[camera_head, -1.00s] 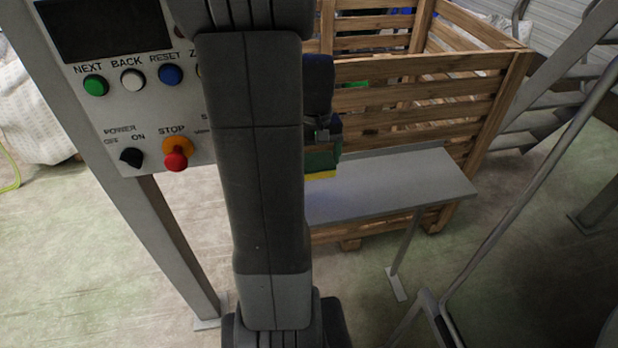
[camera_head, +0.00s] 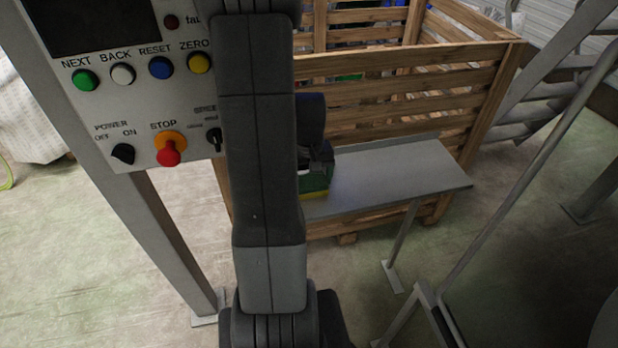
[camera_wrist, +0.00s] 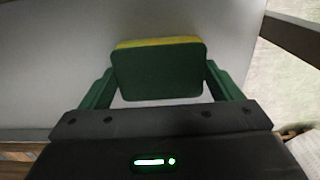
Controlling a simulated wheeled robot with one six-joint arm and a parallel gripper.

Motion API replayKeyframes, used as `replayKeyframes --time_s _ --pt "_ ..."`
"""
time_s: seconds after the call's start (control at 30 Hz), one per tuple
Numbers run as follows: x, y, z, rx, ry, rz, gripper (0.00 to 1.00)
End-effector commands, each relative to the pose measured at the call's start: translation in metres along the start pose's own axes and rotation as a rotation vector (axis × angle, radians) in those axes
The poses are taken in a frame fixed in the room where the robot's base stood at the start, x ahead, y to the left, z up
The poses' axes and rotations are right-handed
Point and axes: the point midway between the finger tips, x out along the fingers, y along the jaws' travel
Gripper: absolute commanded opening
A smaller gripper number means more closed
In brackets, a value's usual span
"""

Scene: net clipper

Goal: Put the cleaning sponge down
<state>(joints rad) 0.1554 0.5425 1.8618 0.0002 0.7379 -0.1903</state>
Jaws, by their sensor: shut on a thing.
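The cleaning sponge (camera_wrist: 158,72) is green with a yellow layer along one side. My gripper (camera_wrist: 158,80) is shut on it, with one green finger at each side in the wrist view. In the head view the sponge (camera_head: 314,190) shows low beside my arm, at the left part of the grey metal shelf (camera_head: 400,178), yellow side down. My gripper (camera_head: 318,168) is above it, partly hidden by my arm. I cannot tell whether the sponge touches the shelf.
A slatted wooden crate (camera_head: 420,90) stands right behind the shelf. A control panel (camera_head: 120,90) with coloured buttons is at the left. A metal rail (camera_head: 530,170) rises at the right. The right part of the shelf is clear.

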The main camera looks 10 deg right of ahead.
Motion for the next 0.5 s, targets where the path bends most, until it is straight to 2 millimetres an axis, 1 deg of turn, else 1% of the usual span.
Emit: replayKeyframes --time_s 0.17,0.2,0.23,0.27,0.5 --pt "0.0047 0.0000 0.0000 0.000 0.000 0.000 0.67" --pt "0.0033 0.0000 -0.0001 0.000 0.000 0.000 0.91" --pt "0.0030 0.0000 -0.0001 0.000 0.000 0.000 0.97" --pt "0.0030 0.0000 -0.0001 0.000 0.000 0.000 1.00" --pt "0.0014 0.0000 -0.0001 0.000 0.000 0.000 1.00"
